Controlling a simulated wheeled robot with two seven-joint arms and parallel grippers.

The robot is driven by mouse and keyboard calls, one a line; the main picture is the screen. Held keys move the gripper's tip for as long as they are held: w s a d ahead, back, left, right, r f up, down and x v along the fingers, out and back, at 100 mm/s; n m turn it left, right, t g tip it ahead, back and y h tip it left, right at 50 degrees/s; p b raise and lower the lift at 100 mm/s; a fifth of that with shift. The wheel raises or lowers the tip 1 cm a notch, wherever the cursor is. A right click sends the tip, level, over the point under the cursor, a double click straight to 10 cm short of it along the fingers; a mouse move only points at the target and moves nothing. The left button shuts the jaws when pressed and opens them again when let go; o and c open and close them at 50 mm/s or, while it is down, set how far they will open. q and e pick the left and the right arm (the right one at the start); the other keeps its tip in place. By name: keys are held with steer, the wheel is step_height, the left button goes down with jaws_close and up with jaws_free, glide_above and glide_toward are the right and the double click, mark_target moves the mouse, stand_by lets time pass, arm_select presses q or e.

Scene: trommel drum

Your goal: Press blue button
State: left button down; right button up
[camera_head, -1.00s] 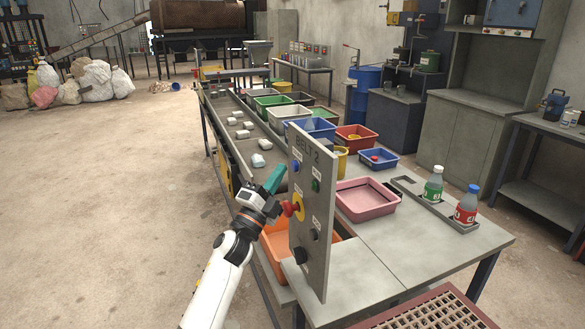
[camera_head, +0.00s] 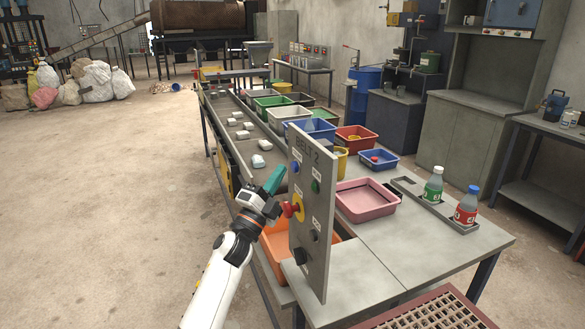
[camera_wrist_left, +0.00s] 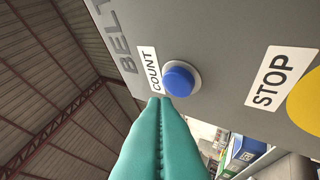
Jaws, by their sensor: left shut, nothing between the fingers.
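The blue button (camera_head: 296,166) is on the upper left of an upright grey panel (camera_head: 318,260) marked BELT 2. In the left wrist view the blue button (camera_wrist_left: 178,80) is round, with a pale ring and a COUNT label beside it. My left gripper (camera_head: 278,172) has teal fingers and is shut and empty, just left of the panel. In the left wrist view its fingertips (camera_wrist_left: 160,101) appear just below the button's lower left edge. I cannot tell whether they touch it. My right gripper is not in view.
A red knob on yellow (camera_head: 290,209), beside the STOP label, sits below the blue button, close to my left wrist. A green button (camera_head: 316,186) is to its right. The belt (camera_head: 226,107) with white items runs behind. An orange bin (camera_head: 275,245) lies below.

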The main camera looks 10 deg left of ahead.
arm_select(q)
steer(key=shift+w+d, duration=0.1)
steer(key=shift+d, duration=0.05)
stand_by(0.7)
steer(key=shift+w+d, duration=0.15)
steer(key=shift+d, duration=0.05)
steer(key=shift+w+d+b, duration=0.2)
steer(key=shift+d+b, duration=0.15)
steer(key=shift+b, duration=0.2)
stand_by(0.6)
steer(key=shift+a, duration=0.1)
steer(key=shift+s+a+p, duration=0.3)
steer(key=shift+s+a, duration=0.2)
steer(key=shift+a, duration=0.1)
steer(key=s+a, duration=0.1)
steer(key=s+a+p, duration=0.1)
steer(key=a, duration=0.2)
steer(key=shift+s+a+p, duration=0.1)
steer(key=shift+s+p, duration=0.2)
steer(key=shift+s, duration=0.1)
